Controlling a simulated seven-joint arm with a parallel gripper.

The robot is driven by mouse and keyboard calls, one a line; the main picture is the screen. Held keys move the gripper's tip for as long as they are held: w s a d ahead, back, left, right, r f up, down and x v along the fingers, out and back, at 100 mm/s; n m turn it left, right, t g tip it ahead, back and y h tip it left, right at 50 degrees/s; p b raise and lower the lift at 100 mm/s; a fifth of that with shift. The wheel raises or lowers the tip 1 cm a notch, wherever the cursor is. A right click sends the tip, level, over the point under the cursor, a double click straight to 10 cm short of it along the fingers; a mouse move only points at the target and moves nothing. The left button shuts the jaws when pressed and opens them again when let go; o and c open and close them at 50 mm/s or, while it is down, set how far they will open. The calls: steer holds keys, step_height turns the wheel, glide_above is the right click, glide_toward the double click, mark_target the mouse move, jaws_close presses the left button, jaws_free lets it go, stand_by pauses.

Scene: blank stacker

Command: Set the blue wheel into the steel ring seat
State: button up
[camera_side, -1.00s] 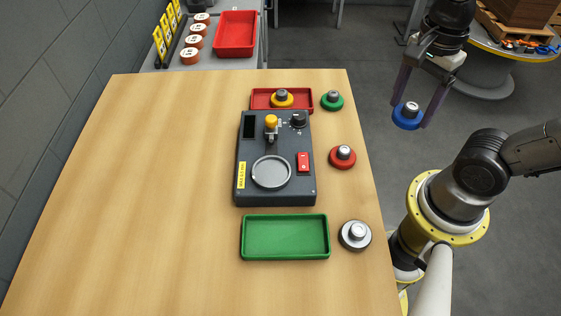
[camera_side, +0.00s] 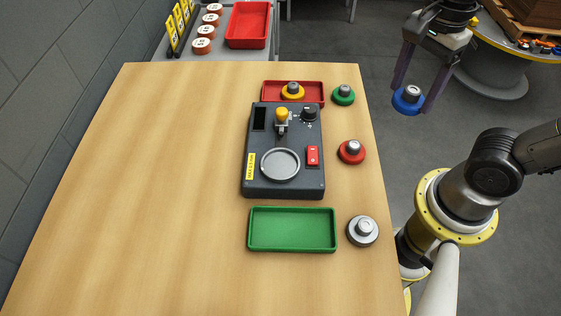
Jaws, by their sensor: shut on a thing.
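The blue wheel (camera_side: 408,100) has a steel hub on top. My gripper (camera_side: 409,95) is shut on it and holds it in the air at the right, past the table's right edge in this view. The steel ring seat (camera_side: 280,164) is a round, empty plate with a raised rim on top of the dark grey machine (camera_side: 258,188). The wheel is well apart from the seat, up and to the right of it in the picture.
The machine carries a yellow-knobbed lever (camera_side: 282,118) and a red switch (camera_side: 313,156). A yellow wheel (camera_side: 293,91) sits in the red tray (camera_side: 316,99). Green (camera_side: 344,95), red (camera_side: 351,152) and grey (camera_side: 362,231) wheels line the right side. The green tray (camera_side: 292,230) is empty. The table's left is clear.

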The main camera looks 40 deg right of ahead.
steer(key=w+a+r+n, duration=0.2)
steer(key=a+r+n, duration=0.1)
steer(key=a, duration=0.3)
steer(key=n, duration=0.2)
glide_above(280, 165)
steer(key=f, duration=0.9)
steer(key=shift+s+d+f, duration=0.2)
steer(key=shift+f, duration=0.05)
steer(key=shift+w+a+f, duration=0.1)
steer(key=shift+f, duration=0.85)
steer(key=shift+w+a+f, duration=0.1)
steer(key=shift+f, duration=0.8)
steer(key=shift+f, duration=0.3)
steer(key=o, duration=1.4)
